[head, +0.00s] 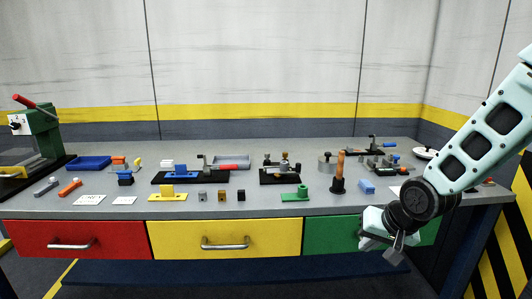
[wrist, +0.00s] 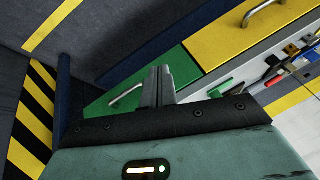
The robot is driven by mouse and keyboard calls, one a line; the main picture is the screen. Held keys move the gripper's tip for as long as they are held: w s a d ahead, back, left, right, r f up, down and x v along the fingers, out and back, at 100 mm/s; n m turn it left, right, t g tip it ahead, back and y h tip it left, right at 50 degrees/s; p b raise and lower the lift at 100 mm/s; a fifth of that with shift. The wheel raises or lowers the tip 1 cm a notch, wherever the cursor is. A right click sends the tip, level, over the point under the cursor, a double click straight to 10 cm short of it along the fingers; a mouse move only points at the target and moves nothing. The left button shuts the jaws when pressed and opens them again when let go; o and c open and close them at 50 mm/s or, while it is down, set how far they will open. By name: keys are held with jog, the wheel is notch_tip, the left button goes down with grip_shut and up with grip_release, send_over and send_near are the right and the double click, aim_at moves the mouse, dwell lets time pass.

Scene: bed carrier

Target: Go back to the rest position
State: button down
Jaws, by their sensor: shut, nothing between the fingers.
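My gripper (head: 399,246) hangs at the right in front of the bench, by the green drawer, below the benchtop edge. Its fingers point downward and are shut with nothing between them. In the wrist view the two closed fingers (wrist: 158,88) show against the green drawer (wrist: 125,102). My arm comes in from the right edge of the head view. Whether the gripper touches the drawer front cannot be told.
The grey bench (head: 260,205) carries several small parts, fixtures and a wooden-handled tool (head: 339,172). Red (head: 75,240), yellow (head: 224,238) and green drawers look closed. A green press (head: 42,130) stands far left. Striped panels (head: 500,240) flank the right. Floor shows in front.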

jog(key=s+a+r+n+g+p, duration=0.1)
jog(key=s+a+r+n, duration=0.2)
jog(key=s, duration=0.6)
jog(key=s+a+r+n+g+h+p, duration=0.1)
jog(key=s+a+r+n+g, duration=0.1)
jog(key=s, duration=0.7)
jog(key=s+a+r+n+g+p, duration=0.1)
jog(key=s+a+r+n+g, duration=0.1)
jog(key=s+a+r+n, duration=0.3)
jog(key=s, duration=0.4)
jog(key=shift+s+r+h, duration=0.15)
jog(key=shift+r+h, duration=0.1)
jog(key=shift+h, duration=0.15)
